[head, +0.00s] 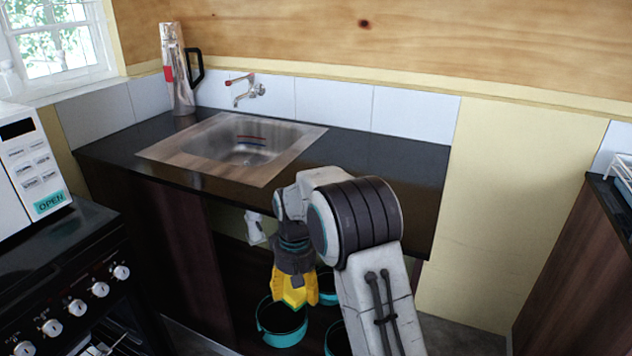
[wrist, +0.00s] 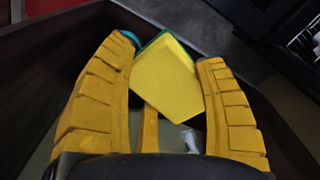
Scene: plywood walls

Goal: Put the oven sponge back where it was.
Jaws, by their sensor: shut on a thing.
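The oven sponge (wrist: 165,85), yellow with a green edge, sits between the two yellow fingers of my gripper (wrist: 168,52) in the wrist view. My gripper is shut on it. In the head view my gripper (head: 293,292) points down in front of the open cupboard below the sink counter. The oven (head: 85,290) with white knobs stands at the lower left, apart from my gripper.
Dark pots with teal rims (head: 282,338) stand low under the counter, close to my gripper. The black counter (head: 375,165) holds a steel sink (head: 185,160) and a lamp-like bottle (head: 178,85). A microwave (head: 35,165) is on the left. A wooden cabinet (head: 580,260) stands right.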

